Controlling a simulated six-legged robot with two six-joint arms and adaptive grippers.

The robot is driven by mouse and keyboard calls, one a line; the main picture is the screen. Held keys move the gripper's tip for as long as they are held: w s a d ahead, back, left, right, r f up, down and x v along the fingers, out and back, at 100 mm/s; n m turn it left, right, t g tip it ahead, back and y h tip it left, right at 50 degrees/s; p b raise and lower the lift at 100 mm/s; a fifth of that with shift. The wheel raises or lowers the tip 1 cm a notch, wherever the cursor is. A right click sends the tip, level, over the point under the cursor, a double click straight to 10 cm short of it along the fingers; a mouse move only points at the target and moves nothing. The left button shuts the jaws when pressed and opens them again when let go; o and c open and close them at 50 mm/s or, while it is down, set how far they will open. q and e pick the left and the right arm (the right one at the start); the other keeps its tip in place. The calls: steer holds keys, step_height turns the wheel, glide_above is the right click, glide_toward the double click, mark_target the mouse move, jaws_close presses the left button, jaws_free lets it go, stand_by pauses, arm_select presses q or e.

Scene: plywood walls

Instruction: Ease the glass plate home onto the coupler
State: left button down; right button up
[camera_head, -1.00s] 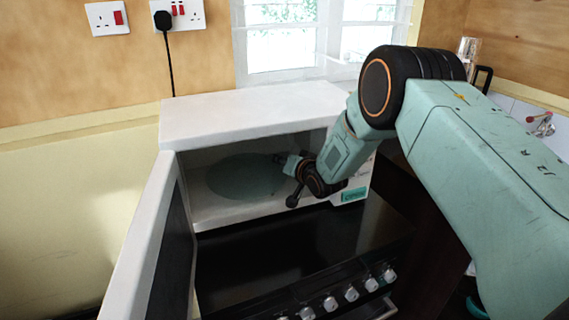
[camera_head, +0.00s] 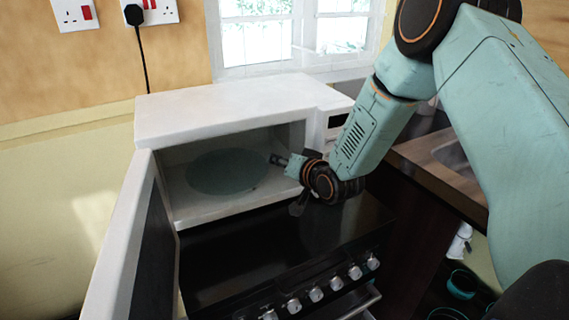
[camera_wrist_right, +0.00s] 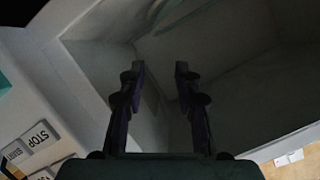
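The round greenish glass plate (camera_head: 228,172) lies inside the open white microwave (camera_head: 215,108), looking roughly flat. The coupler is hidden, so I cannot tell how the plate sits on it. My right gripper (camera_head: 273,159) is at the right side of the microwave opening, close to the plate's right edge. In the right wrist view its two fingers (camera_wrist_right: 160,72) stand apart with nothing between them. A curved rim of the plate (camera_wrist_right: 172,18) shows dimly beyond the fingertips, apart from them. My left gripper is out of view.
The microwave door (camera_head: 128,240) hangs open at the left. Its button panel (camera_wrist_right: 30,148) is close beside the right gripper. A black cooktop (camera_head: 225,255) with several knobs is below the opening. A counter (camera_head: 440,170) lies at the right.

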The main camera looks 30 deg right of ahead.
steer(key=shift+v, duration=0.75)
steer(key=shift+w, duration=0.1)
steer(key=shift+c, duration=0.2)
